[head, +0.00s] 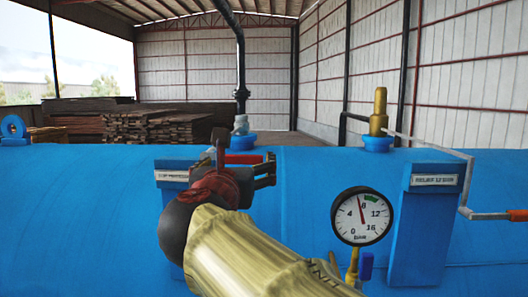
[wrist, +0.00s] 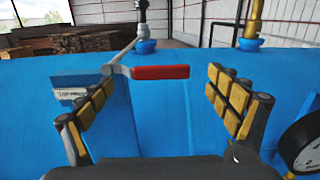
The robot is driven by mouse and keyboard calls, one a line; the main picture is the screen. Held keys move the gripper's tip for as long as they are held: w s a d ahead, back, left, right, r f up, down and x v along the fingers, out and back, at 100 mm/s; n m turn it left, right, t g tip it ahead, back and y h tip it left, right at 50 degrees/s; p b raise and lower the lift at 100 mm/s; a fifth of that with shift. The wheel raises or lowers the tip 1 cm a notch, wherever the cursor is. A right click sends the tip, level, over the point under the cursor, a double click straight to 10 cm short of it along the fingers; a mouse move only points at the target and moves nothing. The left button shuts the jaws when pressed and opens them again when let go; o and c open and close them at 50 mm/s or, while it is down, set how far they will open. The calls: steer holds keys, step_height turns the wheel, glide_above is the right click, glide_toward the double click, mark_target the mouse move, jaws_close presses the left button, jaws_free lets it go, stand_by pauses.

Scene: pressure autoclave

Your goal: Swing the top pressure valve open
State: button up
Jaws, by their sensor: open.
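The top pressure valve shows as a red-handled lever (wrist: 160,72) on a grey arm, above a blue panel with a partly readable label (wrist: 72,95). In the head view the red handle (head: 243,159) shows just behind my gripper (head: 268,170), which hides part of the valve and panel. In the wrist view my gripper (wrist: 162,88) is open and empty, its padded fingers on either side of the handle's line. The handle lies roughly crosswise and appears ahead of the fingers; I see no clear contact.
The blue autoclave vessel (head: 300,180) spans the view. A brass fitting (head: 378,112) rises from the vessel. Wood stacks (head: 150,125) lie behind.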

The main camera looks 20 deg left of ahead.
mark_target(243, 157)
steer(key=p+x, duration=0.1)
steer(key=x, duration=0.6)
steer(key=shift+w+d+f+p, duration=0.1)
steer(key=shift+p, duration=0.2)
steer(key=shift+c, duration=0.5)
steer(key=c, duration=1.5)
steer(key=shift+c, duration=0.6)
steer(key=shift+f, duration=0.1)
